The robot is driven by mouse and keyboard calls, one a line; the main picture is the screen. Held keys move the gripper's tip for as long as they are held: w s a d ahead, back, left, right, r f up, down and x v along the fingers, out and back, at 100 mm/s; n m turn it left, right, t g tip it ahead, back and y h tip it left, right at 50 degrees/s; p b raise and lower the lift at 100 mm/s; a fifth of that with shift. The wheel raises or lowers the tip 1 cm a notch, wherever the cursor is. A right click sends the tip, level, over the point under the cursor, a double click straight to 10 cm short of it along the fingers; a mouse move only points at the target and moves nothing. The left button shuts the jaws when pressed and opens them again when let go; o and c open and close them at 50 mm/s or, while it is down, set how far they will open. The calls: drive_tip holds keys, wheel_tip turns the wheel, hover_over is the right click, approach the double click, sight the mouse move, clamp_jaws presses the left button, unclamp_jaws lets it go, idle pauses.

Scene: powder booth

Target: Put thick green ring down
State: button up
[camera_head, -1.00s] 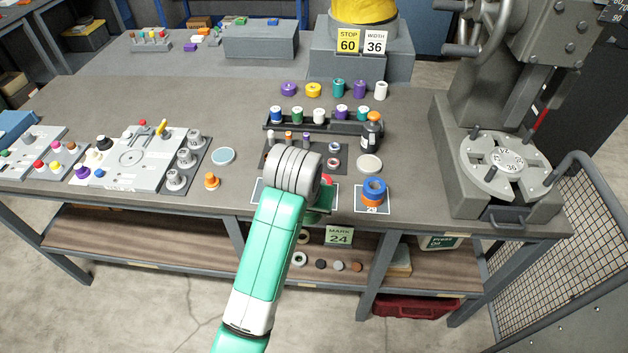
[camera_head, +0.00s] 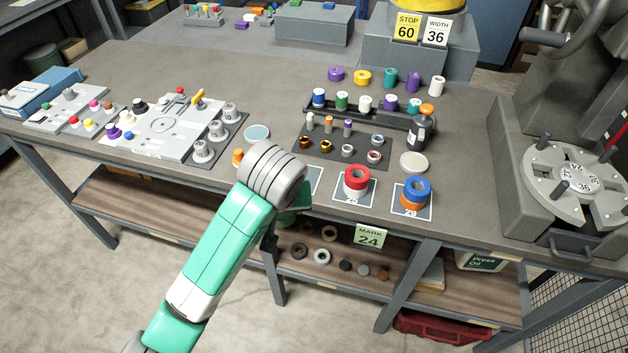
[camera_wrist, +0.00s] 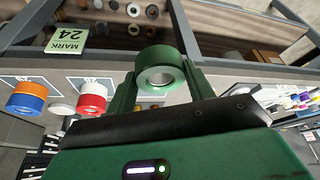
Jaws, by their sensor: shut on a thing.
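The thick green ring (camera_wrist: 160,55) shows in the wrist view between the two green fingers of my gripper (camera_wrist: 161,76). My gripper is shut on it, with the ring's pale hole facing the camera. In the head view my gripper (camera_head: 290,216) is mostly hidden behind my wrist, at the bench's front edge, left of the red-and-white stack. The ring cannot be made out there. A card (camera_head: 314,181) on the bench is partly hidden by my wrist. Whether the ring touches anything below cannot be told.
A red-and-white ring stack (camera_head: 356,180) and a blue-and-orange stack (camera_head: 416,192) stand on cards to the right. A small orange-topped piece (camera_head: 238,157) stands left of my wrist. A dark mat (camera_head: 342,148) with small parts lies behind. A MARK 24 sign (camera_head: 369,236) hangs at the front edge.

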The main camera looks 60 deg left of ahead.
drive_tip(key=w+a+b, duration=0.1)
drive_tip(key=w+a, duration=0.2)
drive_tip(key=w+a+f+b, duration=0.1)
drive_tip(key=w+a, duration=0.3)
drive_tip(key=w+a+b, duration=0.2)
drive_tip(key=w+a, duration=0.1)
drive_tip(key=a, duration=0.1)
drive_tip(key=shift+w+a+f, duration=0.15)
drive_tip(key=shift+a+f, duration=0.05)
drive_tip(key=shift+a, duration=0.05)
drive_tip(key=f+b, duration=0.1)
drive_tip(key=f, duration=0.1)
drive_tip(key=f+b, duration=0.1)
drive_tip(key=shift+w+a+f, duration=0.1)
drive_tip(key=shift+a+f, duration=0.1)
drive_tip(key=shift+f, duration=0.15)
drive_tip(key=shift+r, duration=0.1)
drive_tip(key=o, duration=1.1)
drive_tip(key=shift+f, duration=0.2)
